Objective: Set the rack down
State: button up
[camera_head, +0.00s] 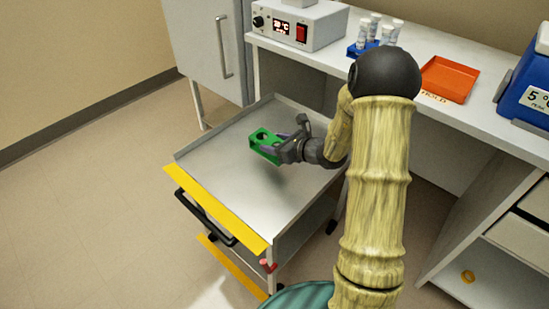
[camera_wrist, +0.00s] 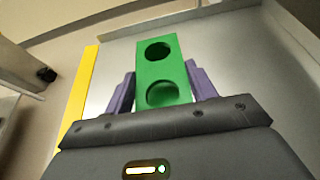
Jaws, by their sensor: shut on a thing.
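A green rack (camera_head: 264,144) with round holes is held over the cart's metal top tray (camera_head: 220,178). My gripper (camera_head: 284,146) is shut on the rack, with a purple finger on each side of it. In the wrist view, the green rack (camera_wrist: 162,72) sits between the fingers of my gripper (camera_wrist: 160,88), and two holes face the camera. A dark shadow lies on the tray below the rack, which seems to be above the surface. The exact gap cannot be told.
The tray has raised edges and is otherwise bare. A yellow strip (camera_head: 213,209) and a dark handle (camera_head: 204,216) run along its near left side. On the bench (camera_head: 480,115) stand a heater box (camera_head: 298,24), a blue rack with several vials (camera_head: 370,38), an orange tray (camera_head: 449,78) and a blue box (camera_head: 528,88).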

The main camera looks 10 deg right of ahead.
jog(key=shift+f, duration=0.9)
jog(key=shift+f+b, duration=0.6)
jog(key=shift+f, duration=1.25)
jog(key=shift+f, duration=0.2)
jog(key=o, duration=1.1)
jog(key=shift+c, duration=0.2)
jog(key=shift+r, duration=0.2)
